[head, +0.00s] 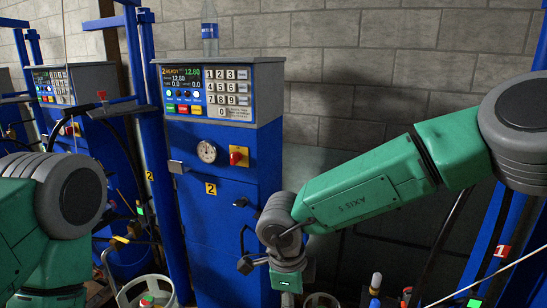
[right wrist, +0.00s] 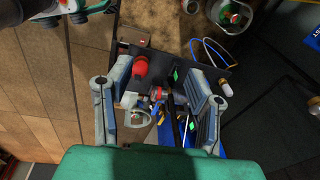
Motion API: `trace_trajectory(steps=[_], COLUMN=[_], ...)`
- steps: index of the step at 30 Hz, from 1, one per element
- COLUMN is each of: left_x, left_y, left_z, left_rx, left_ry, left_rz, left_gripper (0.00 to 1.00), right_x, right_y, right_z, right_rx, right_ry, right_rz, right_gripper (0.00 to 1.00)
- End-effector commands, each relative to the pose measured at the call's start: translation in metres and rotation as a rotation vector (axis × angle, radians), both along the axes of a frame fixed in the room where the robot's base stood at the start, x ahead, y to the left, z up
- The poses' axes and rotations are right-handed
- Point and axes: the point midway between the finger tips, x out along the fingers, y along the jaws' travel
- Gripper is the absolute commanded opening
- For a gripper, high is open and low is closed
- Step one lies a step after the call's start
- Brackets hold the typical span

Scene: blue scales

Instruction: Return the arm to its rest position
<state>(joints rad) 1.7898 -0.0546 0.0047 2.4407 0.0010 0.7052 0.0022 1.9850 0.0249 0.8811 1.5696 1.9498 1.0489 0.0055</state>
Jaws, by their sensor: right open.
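My right arm (head: 370,190), green with grey joints, reaches in from the right in the head view. Its wrist is low in front of the blue scale cabinet marked 2 (head: 225,170). My right gripper (right wrist: 160,93) shows in the right wrist view with its two grey fingers wide apart. Nothing is held between the fingers; a red object (right wrist: 140,67) and a dark tray (right wrist: 185,75) with small items show below and beyond them. My left arm (head: 40,215) is at the left edge of the head view; its gripper is out of view.
A clear bottle (head: 210,30) stands on top of the cabinet. A gas cylinder with a pale collar (head: 148,290) is at the bottom left. Another blue scale (head: 75,85) stands further left. Blue posts (head: 148,130) flank the cabinet. A block wall (head: 380,70) is behind.

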Motion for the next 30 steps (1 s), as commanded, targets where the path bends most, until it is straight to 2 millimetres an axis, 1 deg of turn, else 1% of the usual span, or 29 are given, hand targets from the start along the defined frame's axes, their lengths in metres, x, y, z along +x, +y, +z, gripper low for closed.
trace_trajectory(steps=[8,11,14,15,17,18,20,21,23,24,25,26,27,29,30], left_x=[0.0,0.0,0.0,0.0,0.0,0.0,0.0,0.0,0.0,0.0,0.0,0.0,0.0,0.0,0.0], left_y=[0.0,0.0,0.0,0.0,0.0,0.0,0.0,0.0,0.0,0.0,0.0,0.0,0.0,0.0,0.0], left_z=[0.0,0.0,0.0,0.0,0.0,0.0,0.0,0.0,0.0,0.0,0.0,0.0,0.0,0.0,0.0], left_rx=[0.0,0.0,0.0,0.0,0.0,0.0,0.0,0.0,0.0,0.0,0.0,0.0,0.0,0.0,0.0], left_ry=[0.0,0.001,0.001,0.001,0.001,0.001,0.001,0.001,0.001,0.001,0.001,0.001,0.001,0.001,0.001], left_rz=[0.0,0.0,0.0,0.0,0.0,0.0,0.0,0.0,0.0,0.0,0.0,0.0,0.0,0.0,0.0], left_gripper=[0.47,0.47,0.47,0.47,0.47,0.47,0.47,0.47,0.47,0.47,0.47,0.47,0.47,0.47,0.47], right_x=[-0.008,-0.013,-0.026,-0.034,-0.052,-0.065,-0.09,-0.107,-0.135,-0.154,-0.167,-0.181,-0.198,-0.224,-0.242], right_y=[-0.053,-0.077,-0.105,-0.118,-0.137,-0.149,-0.165,-0.175,-0.189,-0.196,-0.202,-0.207,-0.214,-0.222,-0.228], right_z=[-0.053,-0.076,-0.104,-0.117,-0.135,-0.147,-0.162,-0.17,-0.18,-0.184,-0.187,-0.189,-0.191,-0.192,-0.191], right_rx=[-0.169,-0.239,-0.309,-0.335,-0.365,-0.375,-0.374,-0.365,-0.339,-0.314,-0.295,-0.273,-0.242,-0.193,-0.156], right_ry=[-0.093,-0.122,-0.142,-0.144,-0.138,-0.131,-0.107,-0.088,-0.056,-0.032,-0.014,0.003,0.027,0.06,0.084], right_rz=[0.24,0.373,0.562,0.66,0.82,0.932,1.095,1.197,1.336,1.421,1.479,1.534,1.6,1.69,1.745], right_gripper=[0.47,0.47,0.47,0.47,0.47,0.47,0.47,0.47,0.47,0.47,0.47,0.47,0.47,0.47,0.47])
